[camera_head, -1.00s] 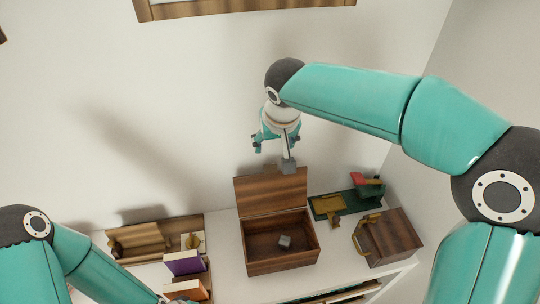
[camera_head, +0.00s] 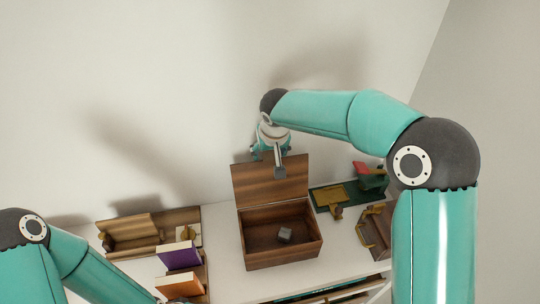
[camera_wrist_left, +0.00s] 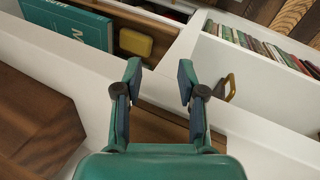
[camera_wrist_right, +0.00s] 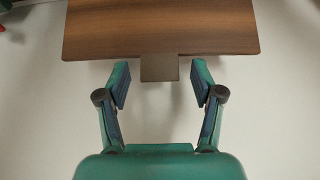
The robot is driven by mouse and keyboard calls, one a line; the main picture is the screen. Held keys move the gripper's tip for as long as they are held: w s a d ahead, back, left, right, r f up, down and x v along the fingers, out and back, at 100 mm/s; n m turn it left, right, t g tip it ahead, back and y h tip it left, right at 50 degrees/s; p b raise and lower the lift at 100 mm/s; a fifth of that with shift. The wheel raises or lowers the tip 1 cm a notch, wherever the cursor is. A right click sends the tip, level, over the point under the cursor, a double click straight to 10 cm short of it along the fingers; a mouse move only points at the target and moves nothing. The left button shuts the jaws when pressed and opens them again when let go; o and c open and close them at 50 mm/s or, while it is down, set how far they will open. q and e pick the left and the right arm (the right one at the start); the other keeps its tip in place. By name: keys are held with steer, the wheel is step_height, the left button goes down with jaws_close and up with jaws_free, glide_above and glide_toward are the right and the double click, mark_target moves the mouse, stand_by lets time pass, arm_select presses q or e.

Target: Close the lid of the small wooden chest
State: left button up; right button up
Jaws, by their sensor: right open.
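The small wooden chest (camera_head: 254,256) stands on the white surface in the head view. Its lid (camera_head: 255,185) is open and stands up at the back. A small grey block (camera_head: 284,235) lies inside. My right gripper (camera_head: 262,153) is at the lid's top edge, partly hidden by my own wrist. In the right wrist view, the open, empty fingers (camera_wrist_right: 160,80) are just short of the lid's edge (camera_wrist_right: 160,28), on either side of a small tab (camera_wrist_right: 159,68). I cannot tell whether they touch it. My left gripper (camera_wrist_left: 158,80) is open and empty, away from the chest.
A brown box with brass fittings (camera_head: 374,232) and a green tray (camera_head: 325,207) are right of the chest. Upright books (camera_head: 180,255) and a wooden holder (camera_head: 135,232) are to the left. The wall (camera_head: 200,80) stands close behind.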

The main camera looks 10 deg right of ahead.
steer(key=shift+w+f, duration=0.1)
steer(key=shift+f, duration=0.25)
steer(key=shift+c, duration=0.2)
steer(key=shift+f, duration=0.1)
jaws_close()
